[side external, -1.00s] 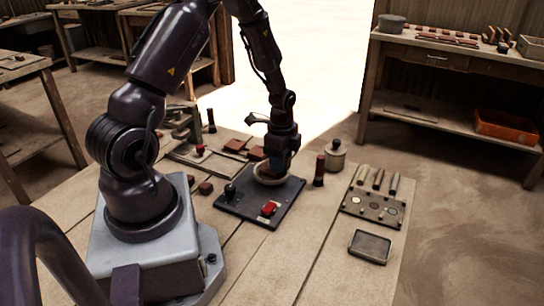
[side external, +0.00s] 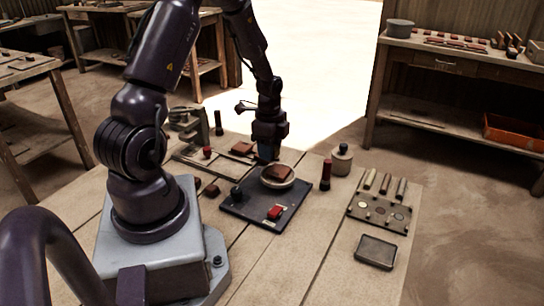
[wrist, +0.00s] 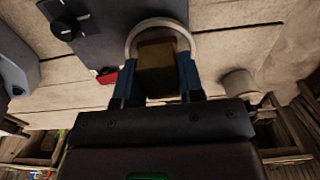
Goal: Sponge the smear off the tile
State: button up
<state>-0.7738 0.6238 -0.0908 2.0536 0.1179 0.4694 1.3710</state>
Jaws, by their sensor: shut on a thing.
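The tile (side external: 279,172) is reddish brown and lies in a pale round dish (side external: 292,183) on the dark press board (side external: 250,210). I cannot make out a smear on it at this size. My gripper (side external: 268,157) is just behind and left of the dish in the side view, above the bench. In the wrist view its blue fingers (wrist: 157,82) are shut on a brownish block, which looks like the sponge (wrist: 157,70). The pale rim of the dish (wrist: 130,40) shows beyond the block.
A rack (side external: 378,213) and a dark tray (side external: 376,252) lie farther right. The front planks are clear.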

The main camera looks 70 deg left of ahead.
jog(key=shift+r, duration=2.5)
jog(key=shift+w, duration=0.1)
